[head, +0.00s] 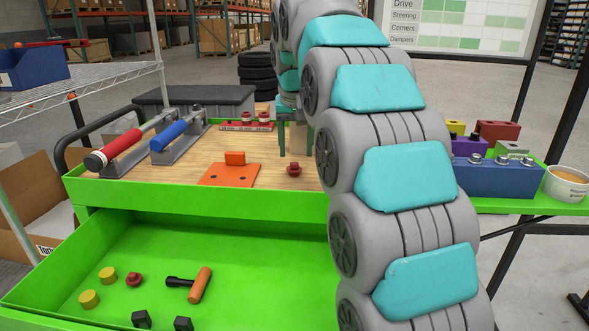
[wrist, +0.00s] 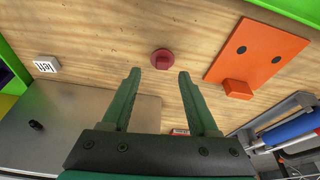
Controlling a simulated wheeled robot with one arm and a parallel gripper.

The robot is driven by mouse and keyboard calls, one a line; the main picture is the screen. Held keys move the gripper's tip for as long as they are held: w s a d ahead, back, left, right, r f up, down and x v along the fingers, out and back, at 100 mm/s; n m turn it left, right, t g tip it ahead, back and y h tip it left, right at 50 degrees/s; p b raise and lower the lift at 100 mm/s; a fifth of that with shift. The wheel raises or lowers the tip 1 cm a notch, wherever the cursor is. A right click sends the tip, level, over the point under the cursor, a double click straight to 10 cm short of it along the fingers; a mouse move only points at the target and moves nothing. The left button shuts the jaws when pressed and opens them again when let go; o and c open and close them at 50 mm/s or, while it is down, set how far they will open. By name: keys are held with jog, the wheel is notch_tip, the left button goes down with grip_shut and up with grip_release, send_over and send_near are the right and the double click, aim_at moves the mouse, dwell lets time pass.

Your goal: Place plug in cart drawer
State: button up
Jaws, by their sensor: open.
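A small red plug (head: 294,169) sits on the wooden top of the green cart. In the wrist view the plug (wrist: 162,59) lies just beyond and between my fingertips, not touching them. My gripper (wrist: 159,75) is open and empty; in the head view it (head: 293,150) hangs behind the plug, partly hidden by my arm. The cart drawer (head: 230,255) is pulled open below the top, its right part hidden by my arm. Another red plug (head: 133,279) lies in the drawer.

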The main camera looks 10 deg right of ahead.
aim_at(294, 163)
jog(key=shift+x, duration=1.85)
jog(key=shift+a, duration=0.2)
grip_shut()
